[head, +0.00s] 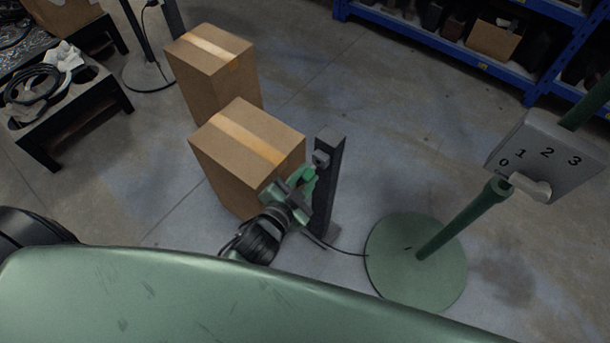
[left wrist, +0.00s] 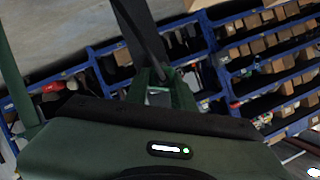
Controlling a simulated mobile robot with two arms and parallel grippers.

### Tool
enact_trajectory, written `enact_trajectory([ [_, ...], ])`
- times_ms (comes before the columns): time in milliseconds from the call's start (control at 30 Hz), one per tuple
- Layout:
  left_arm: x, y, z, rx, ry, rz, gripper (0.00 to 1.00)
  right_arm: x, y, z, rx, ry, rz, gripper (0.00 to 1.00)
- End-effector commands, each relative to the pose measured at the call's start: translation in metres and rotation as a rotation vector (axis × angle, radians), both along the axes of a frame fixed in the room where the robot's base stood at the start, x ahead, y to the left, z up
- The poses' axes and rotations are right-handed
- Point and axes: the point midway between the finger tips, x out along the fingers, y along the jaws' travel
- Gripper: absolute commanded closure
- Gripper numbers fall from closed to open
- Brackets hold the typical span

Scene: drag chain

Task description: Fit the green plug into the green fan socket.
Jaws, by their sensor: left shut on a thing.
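My left gripper (head: 300,182) is low in the middle of the head view, close beside a dark upright post (head: 326,190). It is shut on a small bright green piece that looks like the green plug (head: 308,178); the fingers hide much of it. A small grey block that looks like the socket (head: 321,158) sits near the post's top, just above the gripper. I cannot tell whether plug and socket touch. In the left wrist view the green fingers (left wrist: 160,92) are close together below the dark post (left wrist: 142,35). My right gripper is not in view.
A green fan stand with a round base (head: 415,262) and a grey switch box (head: 545,157) is at the right; a cable runs from its base to the post. Two cardboard boxes (head: 245,150) (head: 212,70) stand left of the post. Blue shelves (head: 440,40) are behind.

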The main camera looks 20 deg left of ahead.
Motion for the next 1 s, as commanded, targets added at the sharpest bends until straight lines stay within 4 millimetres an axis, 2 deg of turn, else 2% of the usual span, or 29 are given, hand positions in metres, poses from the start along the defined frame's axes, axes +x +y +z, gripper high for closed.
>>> enact_trajectory([
  [367,0.001,0.0,-0.001,0.0,-0.001,0.0,1.0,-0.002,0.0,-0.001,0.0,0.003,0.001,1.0],
  [1000,0.017,-0.006,-0.001,0.0,-0.001,0.0,1.0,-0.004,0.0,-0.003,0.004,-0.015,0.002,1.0],
])
